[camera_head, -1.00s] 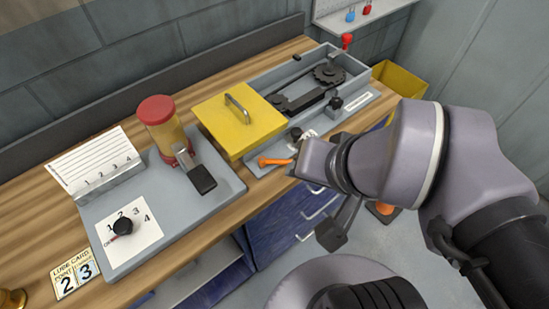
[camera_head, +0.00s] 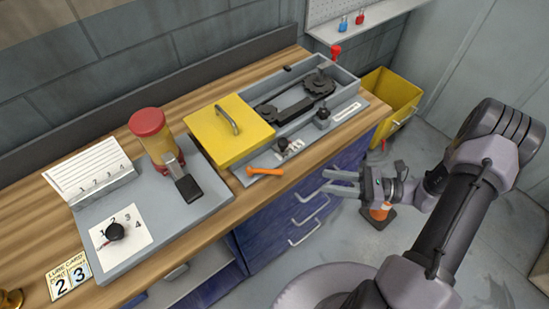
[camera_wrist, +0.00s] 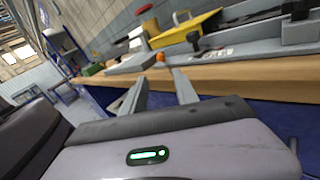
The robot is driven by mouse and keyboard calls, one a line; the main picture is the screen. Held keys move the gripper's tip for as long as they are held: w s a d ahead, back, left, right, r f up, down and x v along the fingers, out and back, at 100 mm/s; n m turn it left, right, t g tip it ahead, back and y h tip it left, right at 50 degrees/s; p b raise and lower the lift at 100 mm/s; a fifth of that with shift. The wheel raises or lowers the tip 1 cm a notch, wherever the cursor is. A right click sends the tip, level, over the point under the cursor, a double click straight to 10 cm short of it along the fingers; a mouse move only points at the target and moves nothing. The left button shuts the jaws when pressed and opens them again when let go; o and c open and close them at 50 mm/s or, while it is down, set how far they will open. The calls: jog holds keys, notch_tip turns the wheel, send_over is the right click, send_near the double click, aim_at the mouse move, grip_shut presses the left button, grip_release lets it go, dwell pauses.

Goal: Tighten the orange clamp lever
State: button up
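The orange clamp lever (camera_head: 265,171) sticks out at the near left corner of the grey machine bed, below the yellow cover (camera_head: 230,130). It lies almost level across the picture. Its orange end (camera_wrist: 160,57) also shows in the wrist view, beyond the gap between my fingers. My gripper (camera_head: 327,182) is off the table's front edge, to the right of the lever and apart from it. Its two fingers (camera_wrist: 158,93) are spread with nothing between them.
A chain on sprockets lies in the grey bed (camera_head: 345,65). A panel with a black knob (camera_head: 116,231) and a red-capped jar (camera_head: 155,135) stand left. Blue drawers with handles (camera_head: 305,205) are below.

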aim_at(253, 169)
jog(key=b+x, duration=0.2)
jog(key=x, duration=1.5)
jog(key=shift+w+a+f+b, duration=0.15)
jog(key=shift+a+b, duration=0.15)
jog(key=shift+b, duration=0.1)
jog(key=shift+c, duration=0.3)
grip_shut()
